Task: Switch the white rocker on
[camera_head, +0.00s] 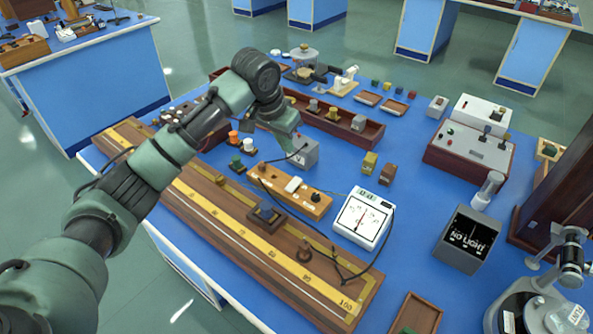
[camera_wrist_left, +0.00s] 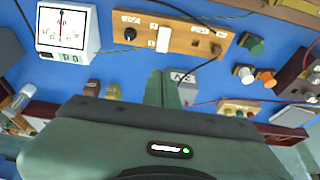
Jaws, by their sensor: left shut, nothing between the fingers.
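The white rocker (camera_head: 293,184) sits on a wooden switch board (camera_head: 275,188) between a brown knob at its left end and a black knob (camera_head: 315,197) at its right. In the left wrist view the rocker (camera_wrist_left: 163,39) is upright on the board, near the top middle. My left gripper (camera_head: 296,151) is shut and empty, hanging beyond the board by a grey box (camera_head: 306,154). In the left wrist view its closed fingers (camera_wrist_left: 162,88) point toward the rocker, with a visible gap between. Whether the rocker is on or off cannot be told. My right gripper is not seen.
A white meter (camera_head: 362,218) stands right of the board, with a black cable running past it. A long wooden rail with a scale (camera_head: 230,233) lies in front. Small cylinders (camera_head: 236,140) stand at left.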

